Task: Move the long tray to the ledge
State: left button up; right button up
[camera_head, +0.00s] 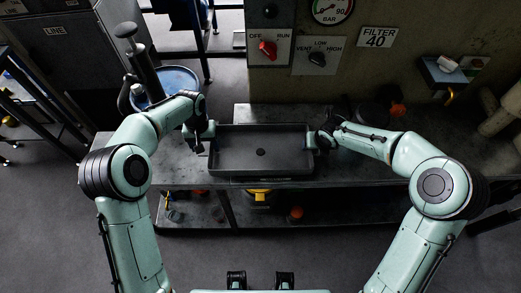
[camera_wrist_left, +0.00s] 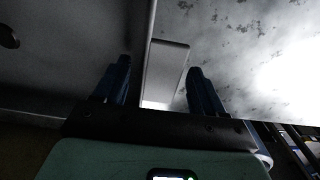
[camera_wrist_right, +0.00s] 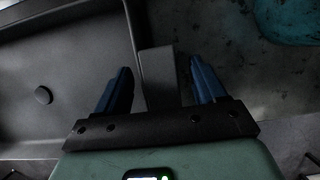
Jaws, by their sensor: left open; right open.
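The long tray (camera_head: 260,165) is dark grey and shallow, with a small round knob in its floor. It lies level on the grey bench top. My left gripper (camera_head: 207,140) is at its left end, open, its fingers on either side of the left handle (camera_wrist_left: 167,72) in the left wrist view. My right gripper (camera_head: 321,139) is at the right end, open, with the right handle (camera_wrist_right: 159,78) between its fingers in the right wrist view. Neither jaw is closed on a handle. A grey raised strip (camera_head: 270,113) behind the tray looks like the ledge.
A wall with a red knob (camera_head: 267,48), a black knob (camera_head: 317,59) and a gauge (camera_head: 331,8) rises behind the bench. A blue drum (camera_head: 178,80) stands at the back left. Dark and orange items (camera_head: 397,108) stand right of the tray. A lower shelf holds several small things.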

pick_arm(q)
grip_shut()
pick_arm(e)
grip_shut()
pick_arm(q)
jog(key=shift+r, duration=0.15)
pick_arm(e)
jog(key=shift+r, duration=0.2)
